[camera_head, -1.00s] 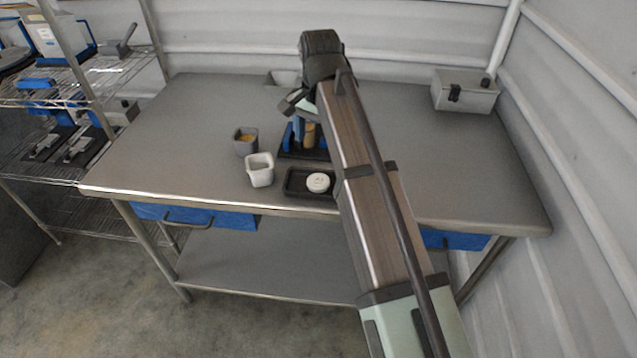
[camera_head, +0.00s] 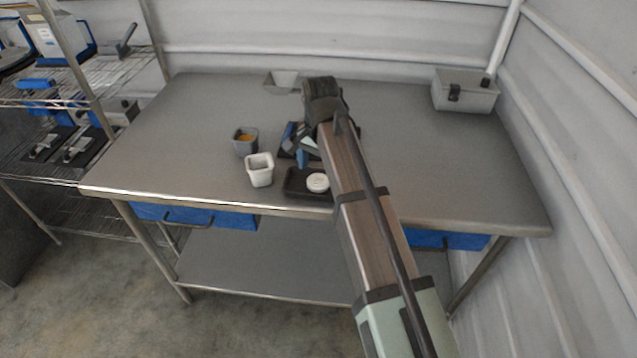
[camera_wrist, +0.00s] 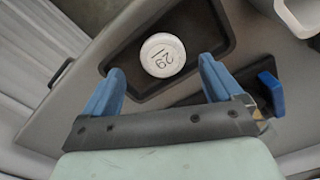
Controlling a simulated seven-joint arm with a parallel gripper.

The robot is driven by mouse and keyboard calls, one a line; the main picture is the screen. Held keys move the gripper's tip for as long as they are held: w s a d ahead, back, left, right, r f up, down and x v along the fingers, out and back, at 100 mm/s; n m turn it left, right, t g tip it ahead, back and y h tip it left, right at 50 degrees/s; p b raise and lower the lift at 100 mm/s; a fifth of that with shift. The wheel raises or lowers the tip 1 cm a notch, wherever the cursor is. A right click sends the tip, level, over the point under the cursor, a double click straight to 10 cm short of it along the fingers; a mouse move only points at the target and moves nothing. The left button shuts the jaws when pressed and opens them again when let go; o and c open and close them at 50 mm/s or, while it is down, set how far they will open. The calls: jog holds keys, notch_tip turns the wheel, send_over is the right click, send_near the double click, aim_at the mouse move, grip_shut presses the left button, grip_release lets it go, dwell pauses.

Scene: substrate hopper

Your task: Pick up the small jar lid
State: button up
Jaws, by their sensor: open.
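The small jar lid (camera_head: 317,183) is a round white disc. It lies in a shallow black tray (camera_head: 294,190) near the table's front edge. In the wrist view the lid (camera_wrist: 162,55) shows dark markings that look like "29", and it lies on the bare floor of the tray (camera_wrist: 121,57). My gripper (camera_wrist: 160,75) has two blue fingers set wide apart. The lid appears beyond and between the fingertips, and nothing is held. In the head view my arm hides part of the gripper and the tray's right end.
A white cup (camera_head: 260,172) stands left of the tray, with a grey cup (camera_head: 245,141) holding something orange behind it. A blue and black fixture (camera_head: 290,141) is partly hidden behind my gripper. A grey box (camera_head: 465,91) stands at the back right. The table's left side is clear.

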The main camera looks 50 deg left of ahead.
aim_at(319, 181)
notch_tip(319, 181, down, 4)
jog(key=shift+a+f, duration=0.1)
jog(key=shift+a, duration=0.05)
jog(key=c, duration=1.1)
notch_tip(319, 181, up, 10)
jog(key=w+a+r, duration=0.2)
jog(key=a, duration=0.3)
jog(key=w+a+r, duration=0.2)
jog(key=w+a, duration=0.1)
jog(key=a, duration=0.2)
jog(key=w+a+r, duration=0.1)
jog(key=w+a, duration=0.2)
jog(key=a, duration=0.2)
jog(key=shift+a+r, duration=0.2)
jog(key=shift+r, duration=0.2)
